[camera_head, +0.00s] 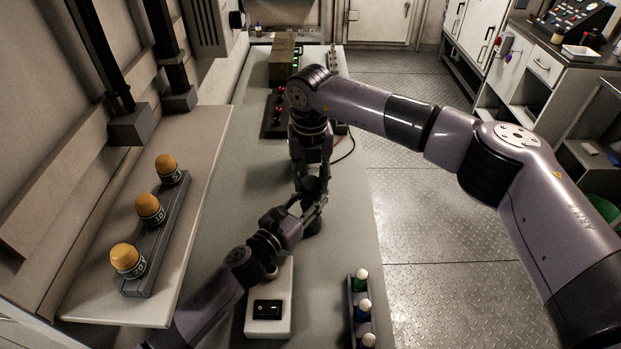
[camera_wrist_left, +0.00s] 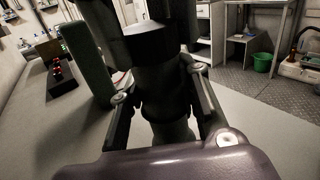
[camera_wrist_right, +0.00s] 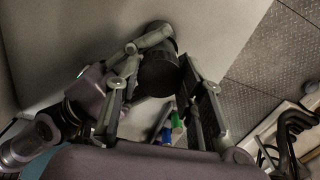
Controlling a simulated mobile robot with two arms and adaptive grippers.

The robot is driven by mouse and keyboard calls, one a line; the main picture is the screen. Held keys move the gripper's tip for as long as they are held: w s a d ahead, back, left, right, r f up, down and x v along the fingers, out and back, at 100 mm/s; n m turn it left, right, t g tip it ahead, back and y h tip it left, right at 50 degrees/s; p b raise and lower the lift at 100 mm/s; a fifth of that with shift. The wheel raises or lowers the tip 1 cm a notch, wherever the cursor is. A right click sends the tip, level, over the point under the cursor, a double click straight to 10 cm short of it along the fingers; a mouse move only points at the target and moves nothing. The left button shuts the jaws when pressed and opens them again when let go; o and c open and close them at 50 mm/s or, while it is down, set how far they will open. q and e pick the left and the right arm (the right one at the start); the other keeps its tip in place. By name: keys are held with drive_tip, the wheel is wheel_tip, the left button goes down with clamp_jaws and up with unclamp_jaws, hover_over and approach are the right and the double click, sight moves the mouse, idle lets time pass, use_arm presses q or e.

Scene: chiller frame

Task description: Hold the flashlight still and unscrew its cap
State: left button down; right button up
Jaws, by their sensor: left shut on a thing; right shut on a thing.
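The dark flashlight (camera_wrist_left: 165,105) stands upright above the bench in the left wrist view. My left gripper (camera_head: 308,211) comes in low from the front left and is shut on the flashlight's body. My right gripper (camera_head: 312,181) points down from above and is shut on the upper, cap end of the flashlight. The right wrist view shows a dark round cylinder, the flashlight's end (camera_wrist_right: 158,76), between the right fingers. In the head view the grippers hide most of the flashlight. The seam between cap and body is too dark to make out.
A white switch box (camera_head: 283,322) and a rack of small coloured bottles (camera_head: 362,305) stand on the near bench. Three orange-topped items stand in a rack (camera_head: 163,240) on the left shelf. A dark box with red knobs (camera_head: 272,128) lies behind the grippers.

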drive_tip(key=n, duration=0.9)
drive_tip(key=shift+n, duration=0.3)
drive_tip(key=n, duration=0.7)
drive_tip(key=shift+n, duration=0.4)
drive_tip(key=n, duration=0.3)
drive_tip(key=shift+n, duration=0.4)
drive_tip(key=n, duration=0.5)
drive_tip(key=shift+r+n, duration=0.1)
drive_tip(key=shift+n, duration=0.2)
drive_tip(key=n, duration=0.3)
drive_tip(key=shift+n, duration=0.4)
drive_tip(key=n, duration=0.4)
drive_tip(key=shift+r, duration=0.25)
